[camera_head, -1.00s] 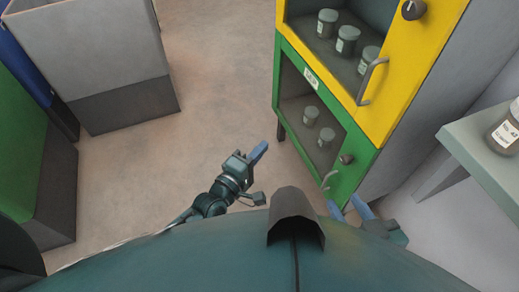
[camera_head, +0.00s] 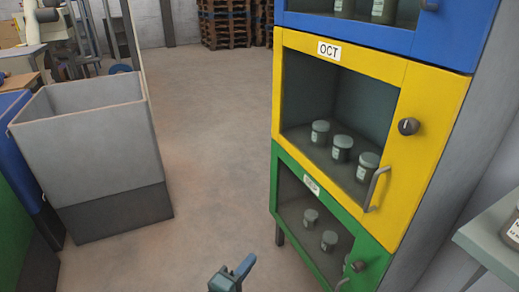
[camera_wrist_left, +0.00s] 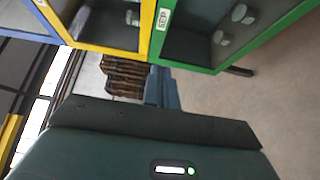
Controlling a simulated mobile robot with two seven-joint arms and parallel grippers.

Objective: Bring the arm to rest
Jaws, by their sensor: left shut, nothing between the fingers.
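My left gripper (camera_head: 245,266) shows at the bottom edge of the head view, with its blue fingers together and nothing between them. It hangs over the bare floor, left of the green cabinet section and apart from it. In the left wrist view the closed blue fingers (camera_wrist_left: 162,88) reach up past the dark gripper body, with the cabinet beyond them. Most of my left arm is out of the head view. My right gripper is in neither view now.
A stacked cabinet has a blue section (camera_head: 345,30), a yellow section (camera_head: 425,150) and a green section (camera_head: 375,255), with jars behind its glass. A grey bin (camera_head: 90,145) stands left. A pale table (camera_head: 490,245) is at right. The floor (camera_head: 210,130) between is clear.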

